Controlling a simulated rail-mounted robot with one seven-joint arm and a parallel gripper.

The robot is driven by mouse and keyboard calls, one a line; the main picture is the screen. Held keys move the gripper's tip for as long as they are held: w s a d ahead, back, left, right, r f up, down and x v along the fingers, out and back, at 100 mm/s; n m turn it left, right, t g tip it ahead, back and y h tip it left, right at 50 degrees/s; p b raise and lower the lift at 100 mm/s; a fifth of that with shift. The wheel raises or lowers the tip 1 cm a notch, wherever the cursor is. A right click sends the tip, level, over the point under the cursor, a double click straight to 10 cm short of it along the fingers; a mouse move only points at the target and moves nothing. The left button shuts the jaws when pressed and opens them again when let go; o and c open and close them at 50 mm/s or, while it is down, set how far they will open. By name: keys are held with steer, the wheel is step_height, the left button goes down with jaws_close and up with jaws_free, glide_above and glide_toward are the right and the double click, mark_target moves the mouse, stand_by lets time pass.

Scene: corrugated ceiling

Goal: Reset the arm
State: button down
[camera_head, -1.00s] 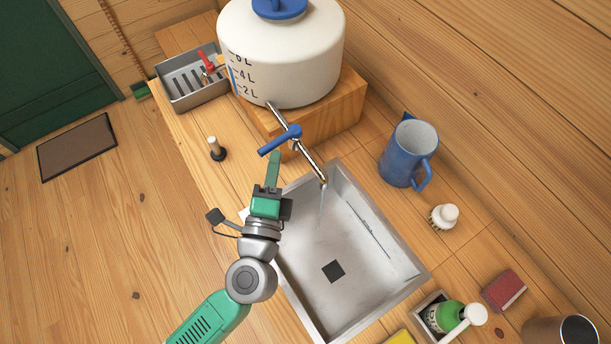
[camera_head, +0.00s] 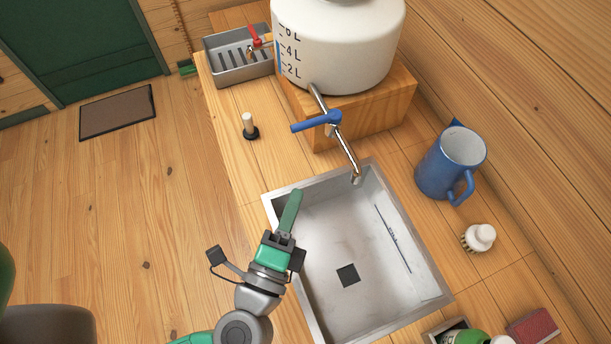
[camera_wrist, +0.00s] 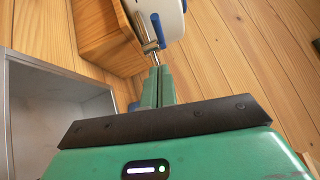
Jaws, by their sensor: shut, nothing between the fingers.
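My gripper (camera_head: 290,211) is green with a dark mount. It is shut and empty, over the left edge of the steel sink (camera_head: 400,318) in the head view. In the wrist view its two fingers (camera_wrist: 158,86) lie side by side, pointing toward the tap. The metal tap (camera_head: 346,155) with its blue lever (camera_head: 316,122) comes out of the white water container (camera_head: 345,50). The fingers are apart from the tap in the head view. No water stream shows below the spout now.
A wooden block (camera_head: 375,108) bears the container. A blue jug (camera_head: 448,165), a white-topped brush (camera_head: 479,237) and a red sponge (camera_head: 533,326) stand right of the sink. A small upright peg (camera_head: 249,127) and a grey tray (camera_head: 236,68) are on the left counter.

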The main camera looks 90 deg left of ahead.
steer(key=shift+v, duration=1.15)
steer(key=shift+s, duration=0.1)
